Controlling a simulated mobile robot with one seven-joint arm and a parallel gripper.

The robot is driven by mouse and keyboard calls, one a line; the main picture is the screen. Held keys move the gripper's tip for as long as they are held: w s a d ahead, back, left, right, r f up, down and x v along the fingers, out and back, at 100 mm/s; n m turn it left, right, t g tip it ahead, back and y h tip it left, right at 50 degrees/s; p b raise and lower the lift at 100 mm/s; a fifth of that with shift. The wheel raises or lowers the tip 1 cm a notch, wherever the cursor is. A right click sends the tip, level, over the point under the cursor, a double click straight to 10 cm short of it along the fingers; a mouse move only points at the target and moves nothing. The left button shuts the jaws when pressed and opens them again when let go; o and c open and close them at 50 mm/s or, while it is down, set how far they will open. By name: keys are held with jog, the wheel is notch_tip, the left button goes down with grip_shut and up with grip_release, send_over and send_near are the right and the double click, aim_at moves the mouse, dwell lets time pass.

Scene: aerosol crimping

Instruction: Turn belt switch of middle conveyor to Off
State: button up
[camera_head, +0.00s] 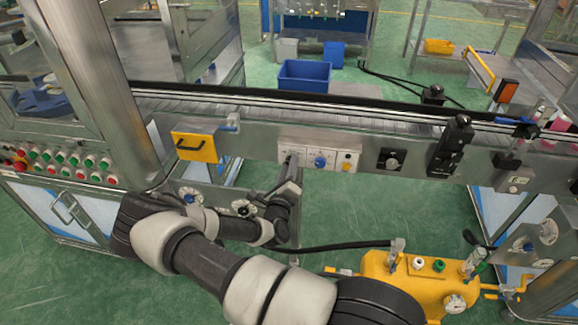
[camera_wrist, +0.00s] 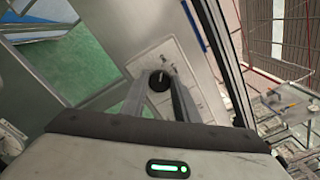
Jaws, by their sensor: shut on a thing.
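The middle conveyor (camera_head: 350,110) runs across the head view, with a light switch panel (camera_head: 320,171) on its front side. Any label by this black knob is too small to read.
A yellow box with a black handle (camera_head: 194,146) is on the conveyor front at left. A black dial (camera_head: 389,160) and a black device (camera_head: 450,146) are to the right. A yellow tank (camera_head: 405,280) stands below right. Green floor lies between.

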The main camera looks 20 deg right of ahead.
jog(key=o, duration=1.1)
jog(key=shift+c, duration=0.2)
jog(key=shift+s+a, duration=0.1)
jog(key=v, duration=1.7)
jog(key=shift+s, duration=0.1)
